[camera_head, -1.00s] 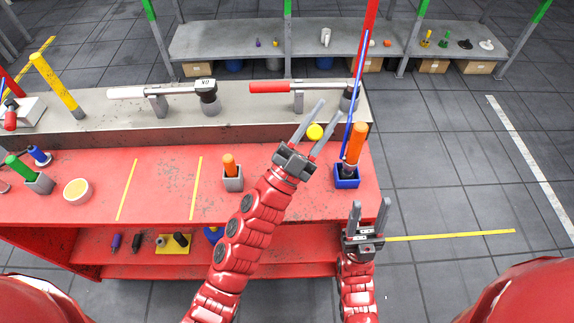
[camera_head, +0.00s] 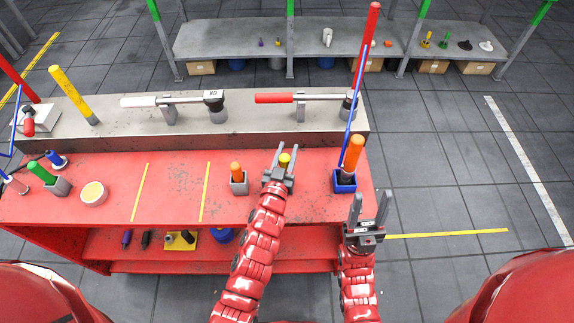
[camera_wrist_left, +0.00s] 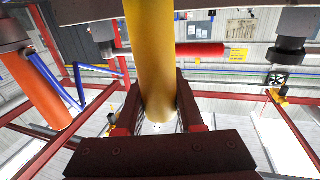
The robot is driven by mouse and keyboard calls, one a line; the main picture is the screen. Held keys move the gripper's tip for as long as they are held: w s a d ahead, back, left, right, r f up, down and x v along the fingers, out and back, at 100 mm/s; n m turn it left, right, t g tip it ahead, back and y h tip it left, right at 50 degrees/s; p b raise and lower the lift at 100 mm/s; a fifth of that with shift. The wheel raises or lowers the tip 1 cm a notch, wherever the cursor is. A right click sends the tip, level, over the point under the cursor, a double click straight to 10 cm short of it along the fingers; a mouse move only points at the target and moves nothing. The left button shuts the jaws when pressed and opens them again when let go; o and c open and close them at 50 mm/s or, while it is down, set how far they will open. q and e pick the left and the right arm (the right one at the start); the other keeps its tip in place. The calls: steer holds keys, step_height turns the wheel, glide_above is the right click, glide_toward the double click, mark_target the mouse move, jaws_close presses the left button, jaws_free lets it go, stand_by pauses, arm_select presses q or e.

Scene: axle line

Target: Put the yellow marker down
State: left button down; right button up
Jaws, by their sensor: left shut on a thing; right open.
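The yellow marker (camera_head: 284,159) is between the fingers of my left gripper (camera_head: 283,168), which is shut on it over the red bench top. In the head view only its rounded yellow top shows; I cannot tell how far its lower end is from the bench. In the left wrist view the marker (camera_wrist_left: 150,55) is a thick yellow cylinder running up from between the fingers. My right gripper (camera_head: 370,209) is open and empty, in front of the bench's right end.
An orange-topped piece stands in a grey holder (camera_head: 239,188) left of my left gripper. A larger orange handle stands in a blue holder (camera_head: 344,186) to the right. Two torque wrenches (camera_head: 290,97) rest on the raised ledge. The bench top (camera_head: 172,190) by the yellow tape lines is free.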

arm_select(q)
step_height(320, 180, down, 3)
steer(key=shift+s+f+b, duration=0.1)
steer(key=shift+f+b, duration=0.05)
steer(key=shift+b, duration=0.9)
steer(key=c, duration=0.5)
jaws_free()
steer(key=shift+c, duration=0.2)
